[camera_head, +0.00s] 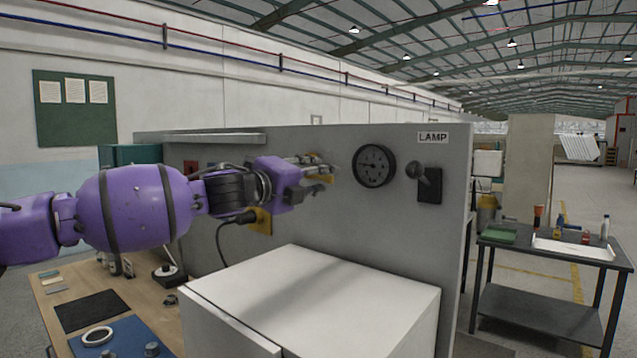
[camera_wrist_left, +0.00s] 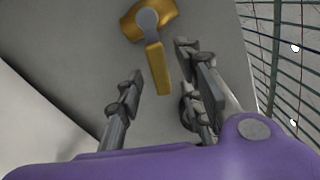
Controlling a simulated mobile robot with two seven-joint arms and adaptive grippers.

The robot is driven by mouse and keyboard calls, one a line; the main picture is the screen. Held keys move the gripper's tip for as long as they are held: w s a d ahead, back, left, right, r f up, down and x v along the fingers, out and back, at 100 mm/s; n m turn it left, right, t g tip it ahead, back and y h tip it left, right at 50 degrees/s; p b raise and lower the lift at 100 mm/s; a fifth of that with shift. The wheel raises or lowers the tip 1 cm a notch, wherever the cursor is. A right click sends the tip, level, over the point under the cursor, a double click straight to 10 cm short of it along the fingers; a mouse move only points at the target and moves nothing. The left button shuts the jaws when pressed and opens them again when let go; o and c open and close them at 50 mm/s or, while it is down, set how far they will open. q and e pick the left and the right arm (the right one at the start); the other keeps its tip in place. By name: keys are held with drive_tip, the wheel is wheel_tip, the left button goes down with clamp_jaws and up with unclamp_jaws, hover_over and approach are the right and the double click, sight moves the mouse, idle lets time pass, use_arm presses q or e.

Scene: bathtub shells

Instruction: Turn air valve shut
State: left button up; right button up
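The air valve (camera_wrist_left: 149,20) is a yellow body with a grey round hub on the grey panel, at the top of the left wrist view. Its yellow lever (camera_wrist_left: 158,68) extends from the hub down between the fingers. My left gripper (camera_wrist_left: 162,67) is open, with visible gaps between the lever and both fingers. In the head view the left gripper (camera_head: 326,176) is at the panel, left of the round gauge, and mostly hides the valve; small yellow bits show around the fingers. My right gripper is not in view.
A white box (camera_head: 320,290) stands below the gripper. A yellow socket plate (camera_head: 262,220) with a black plug and cable is under the wrist. A workbench (camera_head: 160,300) lies left.

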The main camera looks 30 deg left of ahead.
use_arm(q)
drive_tip(key=shift+r, duration=0.1)
clamp_jaws()
drive_tip(key=r+n, duration=0.1)
drive_tip(key=n, duration=0.2)
drive_tip(key=shift+d+r+n, duration=0.1)
drive_tip(key=shift+r+n, duration=0.3)
unclamp_jaws()
